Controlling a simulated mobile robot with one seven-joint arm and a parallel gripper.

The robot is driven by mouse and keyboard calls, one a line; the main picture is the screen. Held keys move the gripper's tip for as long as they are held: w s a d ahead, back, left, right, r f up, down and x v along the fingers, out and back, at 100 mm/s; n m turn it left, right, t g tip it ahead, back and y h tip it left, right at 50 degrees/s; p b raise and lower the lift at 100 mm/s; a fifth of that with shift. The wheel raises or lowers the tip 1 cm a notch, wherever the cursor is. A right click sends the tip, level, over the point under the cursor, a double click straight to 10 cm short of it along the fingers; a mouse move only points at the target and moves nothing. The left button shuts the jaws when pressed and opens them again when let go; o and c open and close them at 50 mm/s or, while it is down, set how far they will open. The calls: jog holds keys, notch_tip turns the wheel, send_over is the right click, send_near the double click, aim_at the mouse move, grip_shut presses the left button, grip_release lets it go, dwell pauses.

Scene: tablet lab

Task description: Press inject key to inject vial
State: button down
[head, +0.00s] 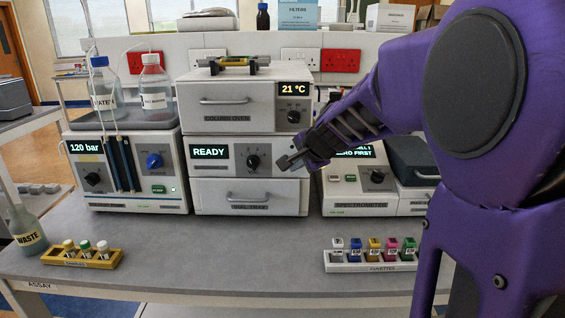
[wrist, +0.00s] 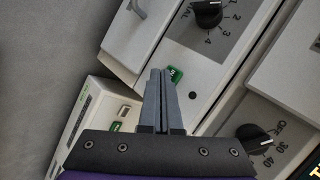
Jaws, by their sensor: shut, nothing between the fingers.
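My gripper (head: 284,162) is shut and empty, in front of the right part of the white module with the green READY display (head: 209,152). In the wrist view, the shut fingertips (wrist: 160,72) are right beside a small green key (wrist: 175,73) on the same panel as the vial knob (wrist: 207,13). Its lettering is partly covered and too small to read fully. I cannot tell whether the fingers touch it. In the head view that key is hidden by my gripper; the black knob (head: 252,161) shows left of the gripper.
The column oven (head: 230,90) is above, the vial tray drawer (head: 250,197) below. The spectrometer (head: 350,195) stands close on the right, the pump module (head: 125,185) on the left. A yellow vial rack (head: 75,264) and a cuvette rack (head: 372,266) stand in front, with bare bench between them.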

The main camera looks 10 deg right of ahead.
jog(key=shift+w, duration=0.25)
jog(key=shift+s, duration=0.2)
dwell(0.4)
jog(key=shift+s+a, duration=0.1)
jog(key=shift+s, duration=0.5)
jog(key=shift+b, duration=0.3)
jog(key=s, duration=0.3)
jog(key=s+a+b, duration=0.1)
jog(key=s, duration=0.1)
jog(key=shift+r, duration=0.1)
dwell(0.3)
